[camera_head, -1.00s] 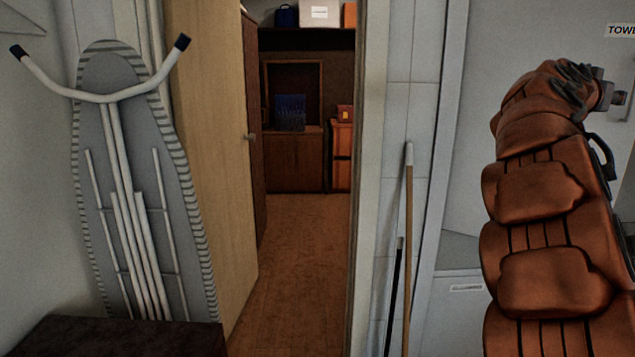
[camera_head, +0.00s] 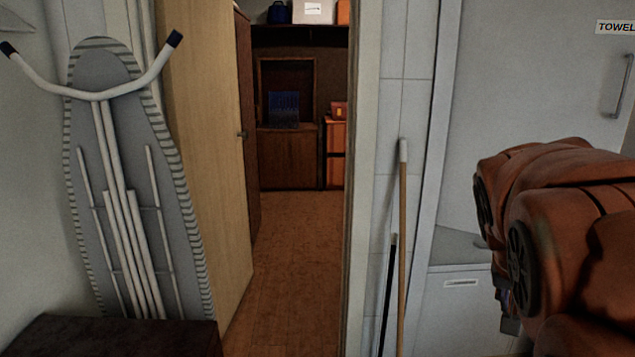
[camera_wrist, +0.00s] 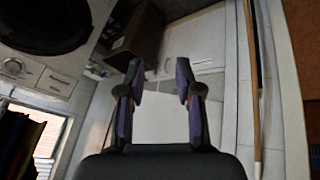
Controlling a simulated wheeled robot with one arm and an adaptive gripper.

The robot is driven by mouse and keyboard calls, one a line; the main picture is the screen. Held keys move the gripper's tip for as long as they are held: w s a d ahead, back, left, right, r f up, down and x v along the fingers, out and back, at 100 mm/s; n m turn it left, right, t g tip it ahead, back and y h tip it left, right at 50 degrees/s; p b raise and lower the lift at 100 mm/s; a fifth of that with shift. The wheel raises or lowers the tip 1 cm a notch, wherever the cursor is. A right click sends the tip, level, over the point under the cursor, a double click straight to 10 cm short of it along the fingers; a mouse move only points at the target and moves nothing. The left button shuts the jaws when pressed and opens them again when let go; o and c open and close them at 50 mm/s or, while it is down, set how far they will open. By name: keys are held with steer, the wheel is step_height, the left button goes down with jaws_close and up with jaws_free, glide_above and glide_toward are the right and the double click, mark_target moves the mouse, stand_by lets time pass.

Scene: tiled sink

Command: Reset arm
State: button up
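My arm (camera_head: 560,215), with orange-brown covers, is folded at the right side of the head view. The gripper's fingers cannot be made out there. In the wrist view my gripper (camera_wrist: 160,95) shows two dark fingers held apart with a clear gap. Nothing is between the fingers. Beyond them are a pale surface and a white cabinet front (camera_wrist: 195,45).
An ironing board (camera_head: 130,180) leans on the left wall by a dark box (camera_head: 115,338). An open wooden door (camera_head: 205,150) leads to a clear-floored room. Sticks (camera_head: 402,240) lean by the doorway. A washing machine (camera_wrist: 45,50) shows in the wrist view.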

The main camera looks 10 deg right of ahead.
steer(key=s+a+f+n+g+y, duration=0.35)
steer(key=s+a+f, duration=0.35)
steer(key=s+a, duration=0.3)
steer(key=s+a+f+n+g+y, duration=0.2)
steer(key=s+a+f+n, duration=0.2)
steer(key=s+a+f, duration=0.5)
step_height(320, 180, up, 14)
steer(key=s+a+t+p, duration=0.1)
steer(key=p, duration=1.1)
